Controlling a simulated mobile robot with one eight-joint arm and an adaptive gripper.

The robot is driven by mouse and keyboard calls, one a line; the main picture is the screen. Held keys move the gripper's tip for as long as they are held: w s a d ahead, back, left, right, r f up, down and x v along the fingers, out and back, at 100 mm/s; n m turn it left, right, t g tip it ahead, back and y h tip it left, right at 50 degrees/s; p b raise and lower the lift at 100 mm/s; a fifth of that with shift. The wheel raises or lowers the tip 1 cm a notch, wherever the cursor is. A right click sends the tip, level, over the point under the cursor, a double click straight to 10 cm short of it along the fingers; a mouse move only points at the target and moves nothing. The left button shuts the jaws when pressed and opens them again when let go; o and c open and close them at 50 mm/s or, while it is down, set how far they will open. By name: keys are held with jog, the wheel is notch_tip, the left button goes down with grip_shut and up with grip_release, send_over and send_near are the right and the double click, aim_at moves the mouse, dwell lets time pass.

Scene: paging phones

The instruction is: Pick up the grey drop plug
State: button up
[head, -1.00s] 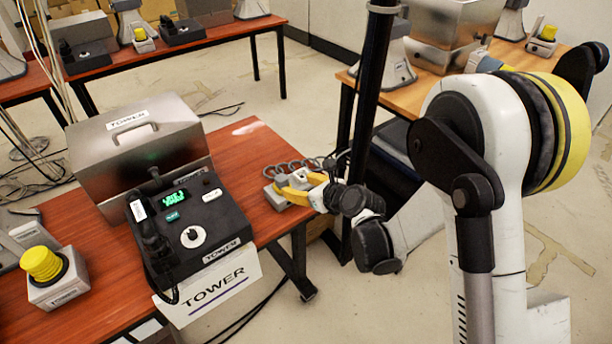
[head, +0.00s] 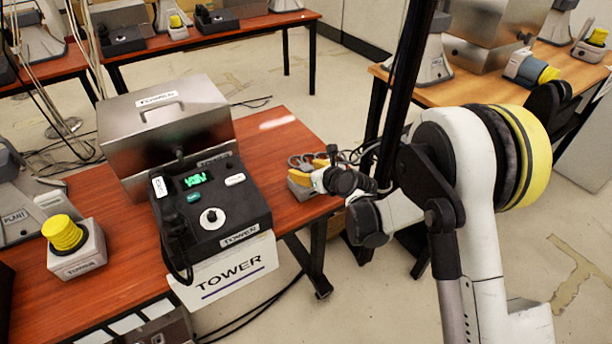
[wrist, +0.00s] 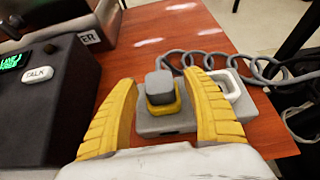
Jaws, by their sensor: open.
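The grey drop plug (wrist: 159,87) has a rounded grey top and sits in a yellow collar on a small grey base (wrist: 165,122). The base rests near the right edge of the red-brown table in the wrist view. My gripper (wrist: 165,95) has ribbed yellow fingers, open, one on each side of the plug with a visible gap. In the head view my gripper (head: 318,172) is at the table's right end, and the plug is hidden or too small to make out there.
The table (head: 270,150) is bare between.

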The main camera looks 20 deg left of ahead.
jog(key=shift+r, duration=0.1)
grip_shut()
